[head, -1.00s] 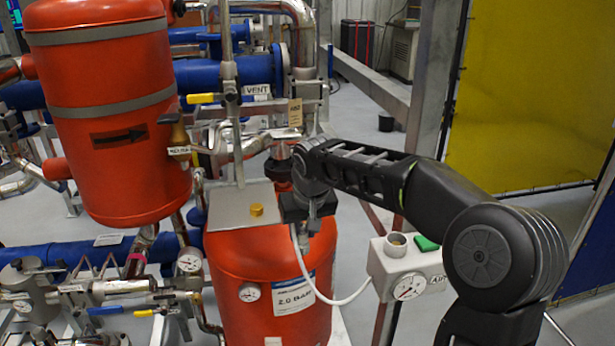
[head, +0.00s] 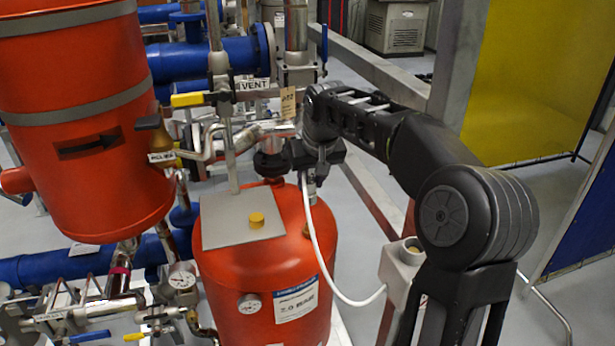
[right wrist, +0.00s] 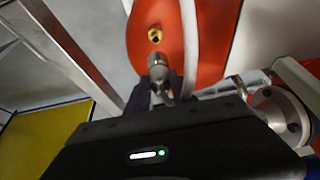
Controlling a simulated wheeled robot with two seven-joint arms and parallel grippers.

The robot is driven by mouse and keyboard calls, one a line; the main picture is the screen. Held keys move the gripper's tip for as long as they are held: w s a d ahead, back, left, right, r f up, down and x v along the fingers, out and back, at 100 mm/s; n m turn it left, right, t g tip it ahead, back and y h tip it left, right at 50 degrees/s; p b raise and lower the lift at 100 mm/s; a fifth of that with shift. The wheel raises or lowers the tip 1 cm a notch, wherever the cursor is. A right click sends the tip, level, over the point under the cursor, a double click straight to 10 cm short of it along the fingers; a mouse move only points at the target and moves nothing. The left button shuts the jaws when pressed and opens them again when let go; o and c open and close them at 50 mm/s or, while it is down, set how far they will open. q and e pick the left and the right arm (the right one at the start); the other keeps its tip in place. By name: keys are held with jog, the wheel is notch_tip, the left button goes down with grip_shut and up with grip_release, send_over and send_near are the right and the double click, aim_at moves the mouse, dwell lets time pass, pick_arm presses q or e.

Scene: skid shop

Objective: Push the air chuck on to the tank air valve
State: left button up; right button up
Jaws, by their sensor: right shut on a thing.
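The air chuck (head: 310,186) is a small metal fitting on a white hose, held in my right gripper (head: 314,168) above the red tank (head: 250,270). The brass tank air valve (head: 306,230) stands on the tank's top, just below the chuck. In the right wrist view, my right gripper (right wrist: 157,88) is shut on the metal chuck (right wrist: 153,62), whose end points towards the brass valve (right wrist: 155,35). A small gap shows between chuck and valve there. My left gripper is not in view.
A grey plate (head: 225,222) with a yellow cap (head: 256,220) sits beside the valve. Pipes and a vent line (head: 245,110) stand close behind my gripper. Frame rails run at right.

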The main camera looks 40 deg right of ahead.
aim_at(311, 204)
jog(key=shift+w+f, duration=0.25)
jog(key=shift+f, duration=0.05)
jog(key=shift+s+f+b, duration=0.1)
jog(key=shift+f+b, duration=0.75)
jog(key=shift+b, duration=0.1)
jog(key=shift+f+b, duration=1.35)
jog(key=shift+f, duration=0.4)
jog(key=shift+f, duration=0.25)
jog(key=shift+f+b, duration=0.5)
jog(key=shift+f, duration=0.25)
jog(key=shift+f+b, duration=0.5)
jog(key=shift+b, duration=0.1)
jog(key=shift+f, duration=0.2)
